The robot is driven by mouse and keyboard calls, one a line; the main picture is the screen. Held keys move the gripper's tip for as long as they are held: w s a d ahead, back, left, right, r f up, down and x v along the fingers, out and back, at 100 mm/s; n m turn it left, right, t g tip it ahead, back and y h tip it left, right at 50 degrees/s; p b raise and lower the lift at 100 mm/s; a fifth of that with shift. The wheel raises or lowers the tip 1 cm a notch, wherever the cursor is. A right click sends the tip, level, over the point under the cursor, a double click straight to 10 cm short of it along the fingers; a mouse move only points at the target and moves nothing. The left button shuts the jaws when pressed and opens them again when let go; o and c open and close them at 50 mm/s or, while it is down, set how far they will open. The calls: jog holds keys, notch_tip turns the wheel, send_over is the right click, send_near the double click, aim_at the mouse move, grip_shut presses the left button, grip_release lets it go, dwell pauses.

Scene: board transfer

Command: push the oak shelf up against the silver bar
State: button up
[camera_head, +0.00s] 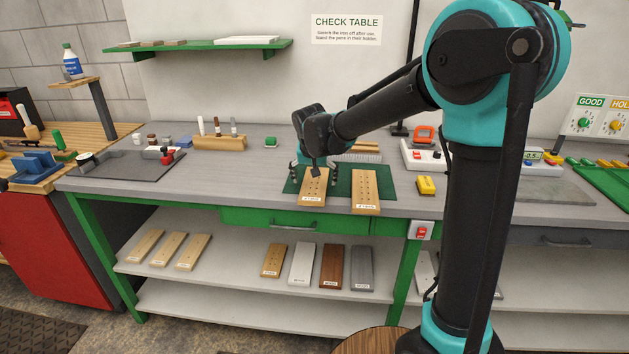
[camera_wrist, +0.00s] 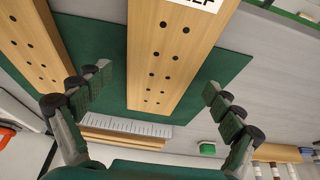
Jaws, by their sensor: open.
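Two pale wooden boards with rows of dark holes lie side by side on the green mat (camera_head: 341,184). The left board (camera_head: 313,187) is under my gripper (camera_head: 314,172); its label ends in "ELF" in the wrist view (camera_wrist: 158,60), so it seems to be the oak shelf. The other board (camera_head: 365,190) lies to its right. My gripper is open, with a finger on each side of the left board, apart from it in the wrist view. A silver bar with ruler-like marks (camera_wrist: 125,127) lies beyond the boards' far ends; it shows behind the mat (camera_head: 360,157).
A yellow block (camera_head: 426,186) sits right of the mat and a small green block (camera_head: 271,142) to its left. A wooden pen holder (camera_head: 219,142) stands further left. Several boards lie on the shelf below (camera_head: 222,284). Bare grey bench lies left of the mat.

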jog(key=shift+w+f, duration=0.1)
jog(key=shift+f, duration=0.05)
jog(key=c, duration=1.4)
jog(key=shift+w, duration=0.1)
